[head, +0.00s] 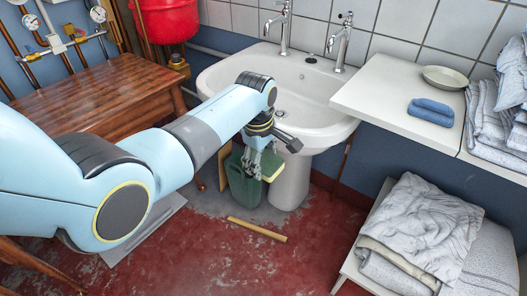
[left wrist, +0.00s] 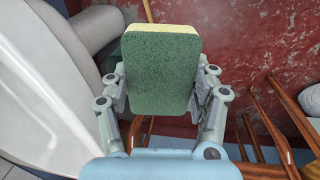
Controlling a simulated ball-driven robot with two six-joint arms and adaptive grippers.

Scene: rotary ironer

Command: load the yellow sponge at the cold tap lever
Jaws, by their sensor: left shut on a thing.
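The sponge (head: 272,164), yellow with a green scouring face, is in my left gripper (head: 262,160), in front of the basin and below its rim. In the left wrist view the green face of the sponge (left wrist: 161,75) faces the camera, with a yellow edge on top. The fingers of my left gripper (left wrist: 160,92) hold it from both sides. Two chrome taps stand at the back of the white basin (head: 318,110): a left tap (head: 284,28) and a right tap (head: 343,42) with a small bluish mark. Their levers are small. My right gripper is not in view.
A dark green container (head: 243,186) stands below the gripper beside the basin pedestal (head: 290,183). A wooden stick (head: 257,229) lies on the red floor. Right of the basin, a white counter (head: 380,92) bears a blue cloth (head: 431,111) and a dish (head: 444,77).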

